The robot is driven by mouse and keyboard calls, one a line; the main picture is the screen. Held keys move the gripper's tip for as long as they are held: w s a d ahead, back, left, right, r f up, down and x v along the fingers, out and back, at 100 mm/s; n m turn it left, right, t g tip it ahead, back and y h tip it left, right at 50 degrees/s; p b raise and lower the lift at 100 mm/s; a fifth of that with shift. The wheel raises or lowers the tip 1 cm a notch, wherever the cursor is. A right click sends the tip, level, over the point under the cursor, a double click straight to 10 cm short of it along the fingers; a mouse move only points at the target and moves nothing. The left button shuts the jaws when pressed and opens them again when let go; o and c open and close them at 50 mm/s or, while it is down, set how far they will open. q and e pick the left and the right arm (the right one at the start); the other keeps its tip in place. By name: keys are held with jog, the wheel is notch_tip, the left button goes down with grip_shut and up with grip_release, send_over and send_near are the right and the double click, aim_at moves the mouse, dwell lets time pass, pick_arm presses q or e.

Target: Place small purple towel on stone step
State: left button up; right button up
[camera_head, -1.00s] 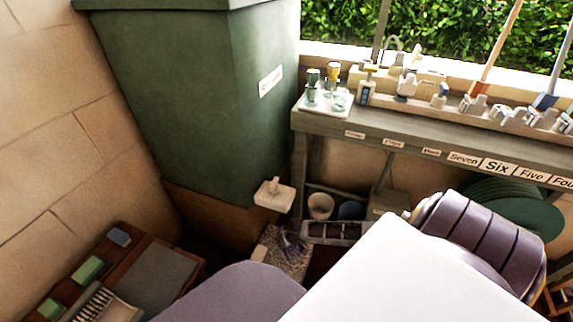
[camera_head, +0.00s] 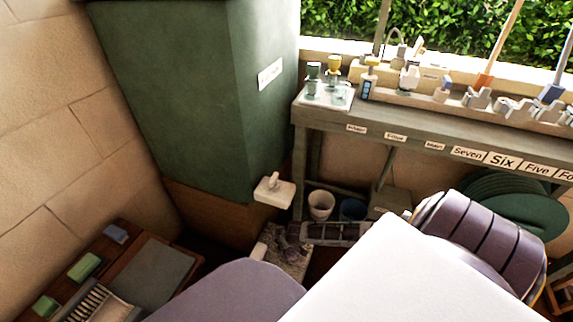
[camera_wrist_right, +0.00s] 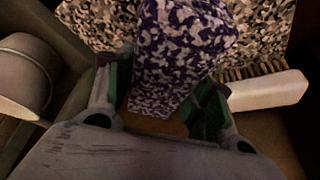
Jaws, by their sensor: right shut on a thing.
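The small purple towel (camera_wrist_right: 185,45), with a purple and white mottled pattern, is between the two green-padded fingers of my right gripper (camera_wrist_right: 160,95) in the right wrist view. My right gripper is shut on it. The speckled stone step (camera_wrist_right: 268,28) lies behind the towel, and whether they touch is unclear. In the head view the stone step (camera_head: 296,268) is a small speckled patch at the foot of the green cabinet. A small purplish shape shows over it there, too small to make out clearly. My left gripper is not in view.
A white-backed brush (camera_wrist_right: 268,92) lies right of the towel, and a pale pot (camera_wrist_right: 22,80) stands left in the right wrist view. In the head view, a green cabinet (camera_head: 190,100) rises behind the step. A white ledge (camera_head: 274,190) and a bucket (camera_head: 320,205) are near it.

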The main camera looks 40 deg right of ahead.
jog(key=shift+f+b, duration=0.45)
jog(key=shift+f, duration=0.4)
jog(key=shift+w+f+b, duration=0.2)
jog(key=shift+f+b, duration=0.15)
jog(key=shift+b, duration=0.2)
jog(key=shift+a, duration=0.1)
jog(key=o, duration=1.1)
jog(key=shift+f, duration=0.15)
jog(key=shift+r, duration=0.2)
